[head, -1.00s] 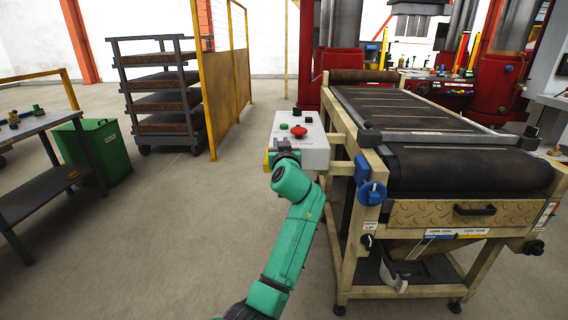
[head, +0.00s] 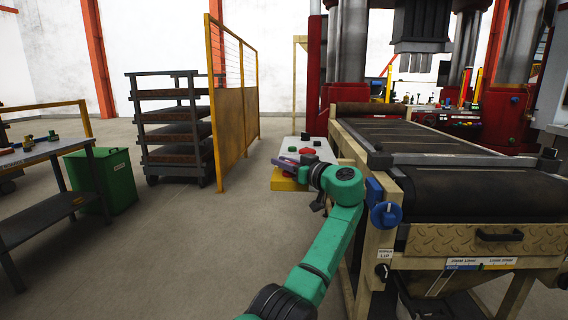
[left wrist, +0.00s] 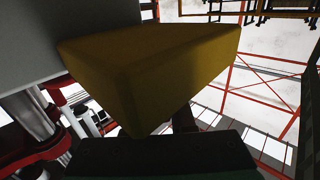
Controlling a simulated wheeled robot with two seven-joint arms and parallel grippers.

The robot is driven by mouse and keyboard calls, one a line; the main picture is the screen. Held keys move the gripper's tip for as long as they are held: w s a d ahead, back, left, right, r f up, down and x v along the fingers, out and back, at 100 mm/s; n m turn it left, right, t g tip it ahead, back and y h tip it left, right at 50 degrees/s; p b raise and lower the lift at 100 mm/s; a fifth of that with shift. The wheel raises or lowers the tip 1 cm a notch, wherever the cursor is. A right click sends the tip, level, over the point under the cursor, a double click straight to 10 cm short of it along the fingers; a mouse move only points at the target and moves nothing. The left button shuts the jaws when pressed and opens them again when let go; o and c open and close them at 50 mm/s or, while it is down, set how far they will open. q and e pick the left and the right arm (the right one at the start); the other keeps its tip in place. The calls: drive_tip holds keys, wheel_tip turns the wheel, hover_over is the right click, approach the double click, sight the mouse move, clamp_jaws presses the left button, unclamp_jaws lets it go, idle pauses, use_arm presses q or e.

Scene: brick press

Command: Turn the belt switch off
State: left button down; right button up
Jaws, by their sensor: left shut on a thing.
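The control box (head: 297,146) is pale grey, with a red mushroom button (head: 306,151), a green button and a black knob on top. A yellow block (head: 284,185) sits at its near lower left; the block also fills much of the left wrist view (left wrist: 150,70), beside a grey surface. My left gripper (head: 300,168) is at the near side of the box. It is shut on a small part there, which I take to be the belt switch; the part and the fingertips are mostly hidden. My right gripper is not in view.
The conveyor (head: 440,183), with a blue handwheel (head: 387,214), stands close to the right of my left arm. A yellow mesh fence (head: 232,95), a brick rack (head: 176,129), a green bin (head: 104,180) and a workbench (head: 45,153) stand left. The floor between is clear.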

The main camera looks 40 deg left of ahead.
use_arm(q)
drive_tip(key=shift+r, duration=0.1)
idle(0.3)
drive_tip(key=c, duration=0.8)
unclamp_jaws()
drive_tip(key=shift+a, duration=0.1)
drive_tip(key=shift+o, duration=0.2)
drive_tip(key=shift+d, duration=0.35)
drive_tip(key=s+d+b, duration=0.1)
drive_tip(key=d, duration=1.2)
drive_tip(key=shift+s+d, duration=0.35)
drive_tip(key=shift+d, duration=0.05)
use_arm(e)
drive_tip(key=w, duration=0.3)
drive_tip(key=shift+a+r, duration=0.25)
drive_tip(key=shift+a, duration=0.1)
